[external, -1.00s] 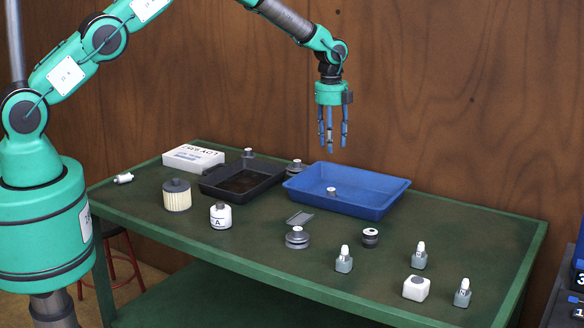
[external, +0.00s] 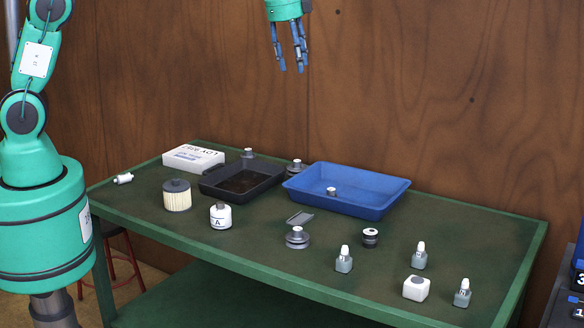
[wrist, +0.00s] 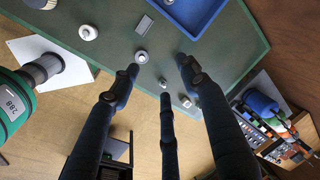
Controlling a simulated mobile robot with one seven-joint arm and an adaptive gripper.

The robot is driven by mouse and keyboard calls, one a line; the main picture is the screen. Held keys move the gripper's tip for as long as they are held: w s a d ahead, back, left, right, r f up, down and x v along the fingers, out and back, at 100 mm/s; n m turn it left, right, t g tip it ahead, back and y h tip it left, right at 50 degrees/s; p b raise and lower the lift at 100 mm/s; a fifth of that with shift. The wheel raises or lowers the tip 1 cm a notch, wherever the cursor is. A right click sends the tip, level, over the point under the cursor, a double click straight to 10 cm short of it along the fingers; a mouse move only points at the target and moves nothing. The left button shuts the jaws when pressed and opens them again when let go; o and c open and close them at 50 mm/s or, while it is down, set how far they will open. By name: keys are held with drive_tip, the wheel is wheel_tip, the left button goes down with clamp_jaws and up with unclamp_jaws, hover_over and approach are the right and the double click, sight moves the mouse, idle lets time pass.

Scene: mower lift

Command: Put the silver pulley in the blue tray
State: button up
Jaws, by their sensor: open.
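A silver-grey stepped pulley (external: 297,239) stands on the green bench, in front of the blue tray and left of the dark round part. The wrist view also shows what looks like this pulley (wrist: 141,57), close to one fingertip in the picture. A similar grey pulley (external: 296,166) stands behind, partly hidden, between the two trays. The blue tray (external: 372,207) is at the back right of the bench. A small silver piece (external: 331,191) lies in it. My gripper (external: 291,69) is open and empty, high above the bench; its blue fingers (wrist: 160,72) are spread.
A pleated filter (external: 177,197), a white bottle (external: 220,217), a grey plate (external: 300,217), a dark round part (external: 370,238) and several small bottles occupy the bench.

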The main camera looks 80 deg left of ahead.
drive_tip(key=s+d+r+n+t, duration=0.1)
drive_tip(key=s+d+r+n, duration=0.25)
drive_tip(key=s+r, duration=0.45)
drive_tip(key=s+d+r+n+t, duration=0.15)
drive_tip(key=s+d+r, duration=0.3)
drive_tip(key=s, duration=0.75)
drive_tip(key=s+d+f+n, duration=0.1)
drive_tip(key=s+d+n, duration=0.1)
drive_tip(key=s, duration=0.9)
drive_tip(key=s+d+f+n, duration=0.2)
drive_tip(key=s+d+n, duration=0.1)
drive_tip(key=s, duration=0.9)
drive_tip(key=shift+d+n+t, duration=0.15)
drive_tip(key=shift+n+t, duration=0.25)
drive_tip(key=shift+t, duration=0.05)
drive_tip(key=shift+f, duration=0.1)
wheel_tip(320, 180, down, 10)
drive_tip(key=b, duration=1)
